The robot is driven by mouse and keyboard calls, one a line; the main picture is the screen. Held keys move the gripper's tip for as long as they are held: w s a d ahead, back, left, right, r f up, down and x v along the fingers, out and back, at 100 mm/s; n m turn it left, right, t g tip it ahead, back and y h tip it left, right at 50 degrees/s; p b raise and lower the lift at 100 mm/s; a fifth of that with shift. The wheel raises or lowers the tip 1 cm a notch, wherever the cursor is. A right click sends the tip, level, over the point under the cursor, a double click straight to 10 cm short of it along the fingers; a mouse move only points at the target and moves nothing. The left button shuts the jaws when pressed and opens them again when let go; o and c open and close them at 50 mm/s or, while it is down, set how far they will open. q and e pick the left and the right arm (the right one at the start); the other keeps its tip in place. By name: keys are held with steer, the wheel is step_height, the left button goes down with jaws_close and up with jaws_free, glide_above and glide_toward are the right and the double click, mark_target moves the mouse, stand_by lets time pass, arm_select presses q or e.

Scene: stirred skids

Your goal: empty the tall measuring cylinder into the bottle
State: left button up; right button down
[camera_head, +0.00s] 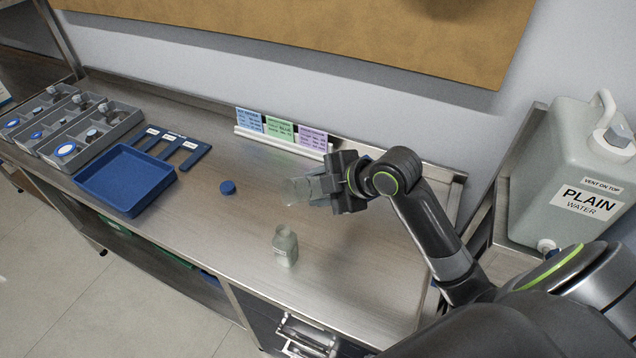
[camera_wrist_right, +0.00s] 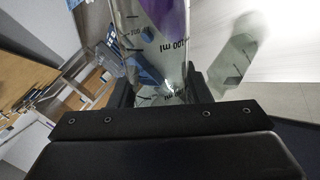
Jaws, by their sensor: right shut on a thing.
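A clear measuring cylinder (camera_head: 299,190) is held in my right gripper (camera_head: 326,186), up over the steel bench. It appears tipped over, with one end pointing left in the head view. In the right wrist view the cylinder (camera_wrist_right: 150,45) shows ml markings between the fingers; how much liquid it holds is unclear. The bottle (camera_head: 286,247) is pale, grey-green and labelled. It stands upright on the bench, below and left of the gripper and apart from the cylinder. It also shows in the right wrist view (camera_wrist_right: 237,62). My left gripper is not in view.
A blue cap (camera_head: 228,187) lies on the bench. A blue tray (camera_head: 126,205), a blue slotted rack (camera_head: 172,147) and grey bins (camera_head: 88,125) stand left. Colored cards (camera_head: 281,130) stand at the back. A water container (camera_head: 580,170) stands right. The bench around the bottle is clear.

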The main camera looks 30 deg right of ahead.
steer(key=shift+f+h+b, duration=0.25)
steer(key=shift+h+b, duration=0.05)
steer(key=shift+n+h, duration=0.4)
stand_by(0.3)
